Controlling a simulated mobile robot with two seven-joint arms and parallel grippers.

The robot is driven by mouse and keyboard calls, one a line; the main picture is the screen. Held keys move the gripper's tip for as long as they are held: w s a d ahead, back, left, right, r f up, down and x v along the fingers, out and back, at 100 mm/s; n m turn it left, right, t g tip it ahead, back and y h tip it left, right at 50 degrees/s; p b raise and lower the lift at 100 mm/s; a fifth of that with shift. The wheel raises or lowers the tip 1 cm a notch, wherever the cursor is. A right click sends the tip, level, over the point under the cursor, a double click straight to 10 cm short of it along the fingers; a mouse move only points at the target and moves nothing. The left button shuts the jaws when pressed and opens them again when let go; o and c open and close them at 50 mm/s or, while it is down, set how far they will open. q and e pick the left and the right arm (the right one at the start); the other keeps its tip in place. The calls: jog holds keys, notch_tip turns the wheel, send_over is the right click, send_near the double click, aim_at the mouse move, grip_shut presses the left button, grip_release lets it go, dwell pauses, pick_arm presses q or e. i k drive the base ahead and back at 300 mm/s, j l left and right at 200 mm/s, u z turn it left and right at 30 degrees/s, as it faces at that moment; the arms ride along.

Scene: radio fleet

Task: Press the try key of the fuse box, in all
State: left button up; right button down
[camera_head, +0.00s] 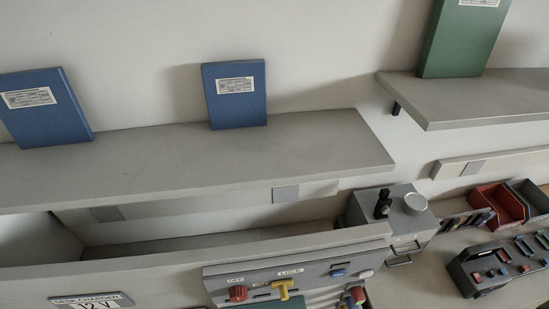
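No part labelled as a fuse box or a try key is readable in the head view. A dark grey unit (463,277) with several small coloured pieces on its top stands at the lower right, partly cut off by the frame edge; I cannot tell whether it is the fuse box. A grey panel (216,283) at the bottom middle carries a red knob (238,293), a yellow handle (283,288) under a "LOCK" label, and blue, white and red parts. Neither gripper is in view.
A grey box (419,226) with a round knob stands right of the panel. A red bin (503,203) is behind the dark unit. Shelves (330,147) (470,104) with blue binders (237,110) and a green one (461,45) overhang the bench. A "12V" charger label (92,302) is lower left.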

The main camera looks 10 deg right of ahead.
aim_at(340, 272)
jog(key=z, duration=0.8)
jog(key=k+l+u, duration=0.2)
jog(key=i+j+z, duration=0.35)
jog(key=k, duration=0.1)
